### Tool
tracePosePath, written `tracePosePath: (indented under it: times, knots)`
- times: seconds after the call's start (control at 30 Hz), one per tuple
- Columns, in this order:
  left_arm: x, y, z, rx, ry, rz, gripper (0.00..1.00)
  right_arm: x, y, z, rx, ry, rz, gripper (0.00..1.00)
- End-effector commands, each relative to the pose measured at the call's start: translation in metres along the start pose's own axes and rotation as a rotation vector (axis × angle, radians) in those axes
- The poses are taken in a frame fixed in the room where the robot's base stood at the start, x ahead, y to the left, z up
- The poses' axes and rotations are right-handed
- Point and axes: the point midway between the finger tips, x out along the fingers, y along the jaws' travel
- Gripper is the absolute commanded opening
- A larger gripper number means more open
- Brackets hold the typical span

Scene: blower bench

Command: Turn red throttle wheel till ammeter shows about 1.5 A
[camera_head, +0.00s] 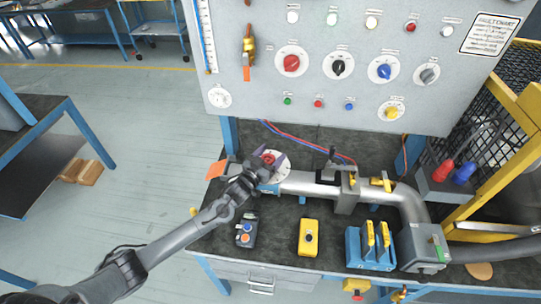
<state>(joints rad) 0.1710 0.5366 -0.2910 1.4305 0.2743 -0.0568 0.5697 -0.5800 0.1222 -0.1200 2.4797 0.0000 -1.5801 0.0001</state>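The red throttle wheel (268,156) sits on a white dial plate (284,172) at the left end of the grey pipe on the bench. My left gripper (265,164) is at the wheel, with its dark fingers around or beside it. I cannot tell whether the fingers touch the wheel or stand open about it. A small round white gauge (219,97), possibly the ammeter, is low on the panel's left. Its reading is too small to make out. My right gripper is not in view.
The grey panel (300,115) with several knobs and lamps rises behind. An orange tag (217,169) lies left of the wheel.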

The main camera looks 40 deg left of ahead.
Motion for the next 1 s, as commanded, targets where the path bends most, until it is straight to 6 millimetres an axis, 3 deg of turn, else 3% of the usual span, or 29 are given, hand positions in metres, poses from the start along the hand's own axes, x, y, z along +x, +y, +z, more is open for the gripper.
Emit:
tracePosePath:
  times: [0.47,1.0]
  knots:
    - [-0.006,0.000,0.001,0.001,-0.001,0.000,0.84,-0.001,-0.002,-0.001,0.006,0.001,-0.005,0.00]
    - [-0.084,0.000,0.000,0.001,-0.002,0.000,0.84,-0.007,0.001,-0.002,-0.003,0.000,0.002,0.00]
